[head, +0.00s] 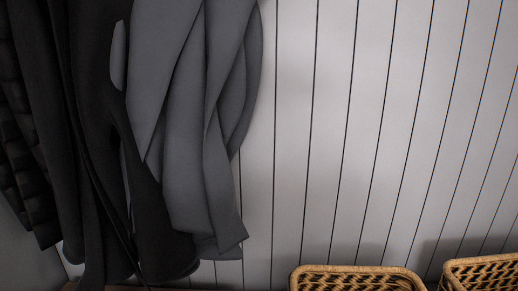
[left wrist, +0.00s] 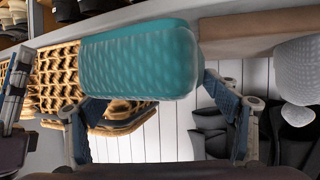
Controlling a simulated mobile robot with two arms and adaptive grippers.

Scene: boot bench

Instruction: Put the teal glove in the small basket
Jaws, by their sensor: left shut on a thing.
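The teal glove (left wrist: 138,62) fills the upper middle of the left wrist view, a rounded, textured teal shape. My left gripper (left wrist: 155,112) is shut on it, with one finger at each side. In the head view, two woven baskets stand at the bottom edge: one near the middle right (head: 352,271) and one at the right corner (head: 480,264). Only their upper parts show, and I cannot tell which is smaller. Woven basketwork (left wrist: 55,75) also shows behind the glove in the left wrist view. A dark blue-grey part at that view's left edge looks like my right gripper (left wrist: 15,90); its jaws are unclear.
Dark coats (head: 95,130) and a grey garment (head: 185,130) hang at the left of the head view, against white panelling (head: 350,130). A pale knitted item (left wrist: 300,65) is at the left wrist view's right edge. Shoes (left wrist: 65,10) show at its top left.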

